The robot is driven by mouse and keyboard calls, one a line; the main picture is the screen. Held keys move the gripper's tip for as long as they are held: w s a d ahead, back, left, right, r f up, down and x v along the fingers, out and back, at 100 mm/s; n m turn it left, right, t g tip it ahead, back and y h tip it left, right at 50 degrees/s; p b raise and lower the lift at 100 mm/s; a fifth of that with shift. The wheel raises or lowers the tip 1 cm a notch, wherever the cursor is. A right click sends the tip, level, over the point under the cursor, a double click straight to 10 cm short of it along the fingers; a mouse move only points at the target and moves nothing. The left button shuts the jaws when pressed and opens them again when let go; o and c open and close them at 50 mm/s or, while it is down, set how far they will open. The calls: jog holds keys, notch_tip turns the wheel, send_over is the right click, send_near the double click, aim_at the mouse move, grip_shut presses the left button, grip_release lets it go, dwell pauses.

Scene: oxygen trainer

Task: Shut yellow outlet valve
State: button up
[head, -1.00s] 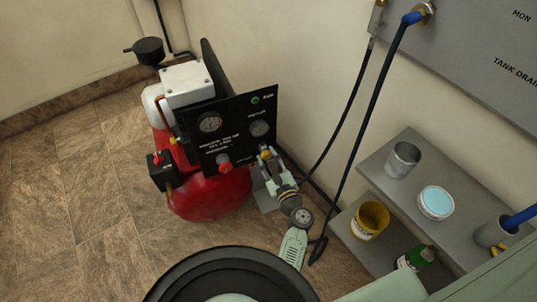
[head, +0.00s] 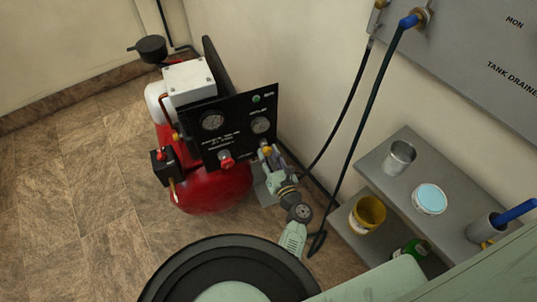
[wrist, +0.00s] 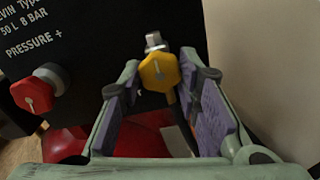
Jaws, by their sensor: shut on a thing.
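The yellow outlet valve (wrist: 160,71) is a faceted knob with a pointer mark, on a metal stem at the lower right of the compressor's black panel. It also shows small in the head view (head: 266,150). My gripper (wrist: 161,78) is around the knob, with one purple-padded finger on each side, and is shut on it. In the head view my gripper (head: 269,158) reaches up to the panel's lower right corner and partly hides the valve.
A red knob (wrist: 37,91) sits left of the valve on the black panel (head: 240,130). The red compressor tank (head: 212,192) is below. Hoses hang at the right, beside a grey shelf (head: 385,185) with cans. Tiled floor at the left is clear.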

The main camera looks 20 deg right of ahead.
aim_at(264, 129)
dwell(0.3)
jog(key=o, duration=1.1)
jog(key=shift+o, duration=0.2)
jog(key=shift+r, duration=0.1)
notch_tip(264, 129, up, 10)
jog(key=shift+f, duration=0.1)
